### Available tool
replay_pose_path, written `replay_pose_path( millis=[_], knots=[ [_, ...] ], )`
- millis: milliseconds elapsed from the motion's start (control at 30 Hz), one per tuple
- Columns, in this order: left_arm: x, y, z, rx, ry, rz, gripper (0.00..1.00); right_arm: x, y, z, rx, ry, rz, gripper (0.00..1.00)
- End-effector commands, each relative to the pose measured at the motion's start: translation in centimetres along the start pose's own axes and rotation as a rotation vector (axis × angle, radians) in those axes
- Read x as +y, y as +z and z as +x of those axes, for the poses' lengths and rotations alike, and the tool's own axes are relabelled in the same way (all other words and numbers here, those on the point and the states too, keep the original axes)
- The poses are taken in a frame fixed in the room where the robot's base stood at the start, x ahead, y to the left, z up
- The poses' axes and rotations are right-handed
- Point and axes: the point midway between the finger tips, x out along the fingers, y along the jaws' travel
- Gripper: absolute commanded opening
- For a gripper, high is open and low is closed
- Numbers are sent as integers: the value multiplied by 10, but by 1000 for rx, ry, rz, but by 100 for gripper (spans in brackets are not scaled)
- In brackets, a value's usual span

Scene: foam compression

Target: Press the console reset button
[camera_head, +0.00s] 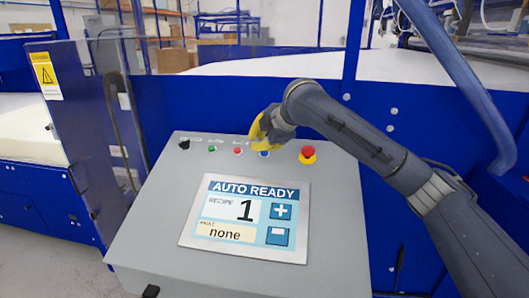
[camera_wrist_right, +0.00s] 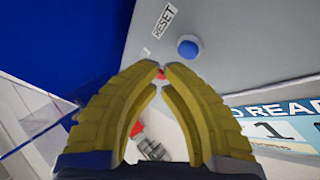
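The grey console (camera_head: 150,240) stands in front of me in the head view, with a row of controls along its top edge. The blue button (camera_head: 263,153) is close below my right gripper (camera_head: 262,131), whose yellow fingers hang over the row. In the right wrist view the blue button (camera_wrist_right: 187,49) sits beside a RESET label (camera_wrist_right: 163,22). My right gripper (camera_wrist_right: 160,70) has its curved yellow fingers drawn together at the tips, with nothing held. The tips lie to the left of and below the blue button in that view, apart from it. My left gripper is not in view.
A red button (camera_head: 238,151), green button (camera_head: 211,148) and black knob (camera_head: 184,143) lie left of the blue one. A red emergency stop (camera_head: 307,154) is to its right. The screen (camera_head: 247,218) reads AUTO READY. A clear panel (camera_head: 95,130) stands at left.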

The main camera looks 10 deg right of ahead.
Motion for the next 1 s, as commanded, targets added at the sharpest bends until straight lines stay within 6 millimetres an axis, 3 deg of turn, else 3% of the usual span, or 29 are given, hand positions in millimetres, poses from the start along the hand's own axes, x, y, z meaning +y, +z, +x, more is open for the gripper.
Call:
replay_pose_path(
  millis=[500,1000],
  knots=[
    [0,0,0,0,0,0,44,18,-18,-33,-1,0,-1,0],
    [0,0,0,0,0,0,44,20,-20,-38,-1,-1,-1,0]
  ],
)
